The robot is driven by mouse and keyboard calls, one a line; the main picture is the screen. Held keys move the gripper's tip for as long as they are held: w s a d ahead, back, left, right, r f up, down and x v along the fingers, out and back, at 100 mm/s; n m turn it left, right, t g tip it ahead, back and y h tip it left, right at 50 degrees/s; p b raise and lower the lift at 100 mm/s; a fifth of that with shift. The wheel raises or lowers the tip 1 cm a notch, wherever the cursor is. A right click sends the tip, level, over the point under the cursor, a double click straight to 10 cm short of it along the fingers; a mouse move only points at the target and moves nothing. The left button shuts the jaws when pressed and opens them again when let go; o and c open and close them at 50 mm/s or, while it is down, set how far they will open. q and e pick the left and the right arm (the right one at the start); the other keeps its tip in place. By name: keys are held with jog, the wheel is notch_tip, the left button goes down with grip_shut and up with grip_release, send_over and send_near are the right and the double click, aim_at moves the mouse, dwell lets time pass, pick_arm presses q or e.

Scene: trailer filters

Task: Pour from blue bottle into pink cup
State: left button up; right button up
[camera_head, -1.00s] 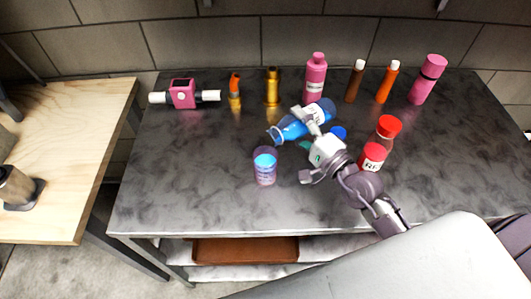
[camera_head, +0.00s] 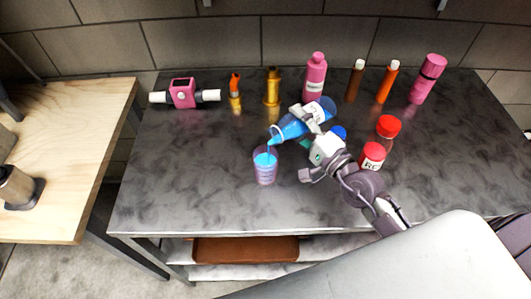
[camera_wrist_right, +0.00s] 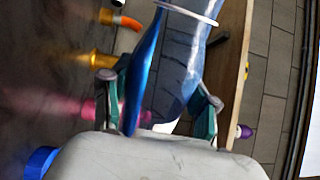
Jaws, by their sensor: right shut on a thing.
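The blue bottle (camera_head: 291,127) is held tilted, its mouth low and to the left, just above the pink cup. A thin blue stream runs from its mouth into the cup. The pink cup (camera_head: 265,175) stands upright on the dark table and is see-through, with blue liquid inside. My right gripper (camera_head: 312,120) is shut on the blue bottle around its body. In the right wrist view the bottle (camera_wrist_right: 180,65) lies between the two fingers, with blue liquid along one side. My left gripper is in neither view.
Red-capped jars (camera_head: 373,155) stand close to the right of my right gripper. A pink bottle (camera_head: 315,80), brown and orange tubes (camera_head: 388,82), a pink flask (camera_head: 427,80) and gold fittings (camera_head: 272,88) line the back. The table's front left (camera_head: 180,200) is clear.

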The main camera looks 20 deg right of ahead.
jog(key=f+m+b, duration=0.1)
jog(key=f+m, duration=0.2)
jog(key=shift+w+d+f+b, duration=0.1)
jog(key=shift+d+f+b, duration=0.05)
jog(key=shift+d+b, duration=0.25)
jog(key=shift+r+p, duration=0.3)
jog(key=shift+r, duration=0.05)
jog(key=m+p, duration=0.1)
jog(key=m, duration=0.2)
jog(key=m+p, duration=0.2)
jog(key=m, duration=0.1)
jog(key=r+m+h+p, duration=0.1)
jog(key=m+p, duration=0.1)
jog(key=m, duration=0.1)
jog(key=shift+a, duration=0.3)
jog(key=shift+d+m+p, duration=0.2)
jog(key=shift+m+p, duration=0.25)
jog(key=shift+m, duration=0.45)
jog(key=m, duration=0.3)
jog(key=shift+w+d+f+m+p, duration=0.15)
jog(key=shift+d+f+m+p, duration=0.2)
jog(key=shift+m+p, duration=0.05)
notch_tip(320, 180, up, 5)
jog(key=p, duration=0.5)
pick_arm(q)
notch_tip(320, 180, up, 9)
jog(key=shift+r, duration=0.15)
